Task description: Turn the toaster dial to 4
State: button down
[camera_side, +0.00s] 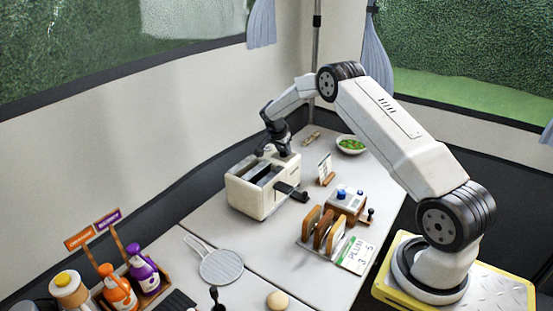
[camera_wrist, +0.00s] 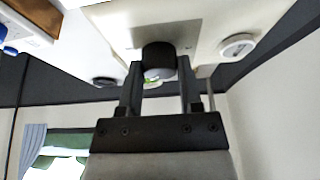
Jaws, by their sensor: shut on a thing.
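The cream toaster (camera_side: 258,205) stands on the white table in the side view, with two long slots on top and a black lever on its near right side. My gripper (camera_side: 276,150) is at the toaster's far end, pointing down. In the wrist view my gripper (camera_wrist: 158,72) has its two black fingers on either side of a dark round knob (camera_wrist: 158,54), which I take for the dial. It stands out from a grey plate on a cream surface. The fingers are shut on it. No numbers or pointer mark can be read, and the side view hides the dial.
A toast rack (camera_side: 325,232) with bread slices stands right of the toaster, beside a printed card (camera_side: 356,254). A wooden box with blue knobs (camera_side: 346,203) is behind it. A green-filled bowl (camera_side: 350,145) and a small card stand (camera_side: 325,172) are farther back. A strainer (camera_side: 220,265) lies in front.

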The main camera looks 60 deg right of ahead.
aim_at(276, 159)
jog(key=shift+m+g, duration=0.5)
jog(key=shift+m, duration=0.8)
jog(key=shift+f, duration=0.1)
jog(key=shift+c, duration=1.3)
grip_release()
jog(key=v, duration=0.7)
jog(key=shift+w+r, duration=0.15)
jog(key=shift+r, duration=0.3)
jog(key=shift+a, duration=0.2)
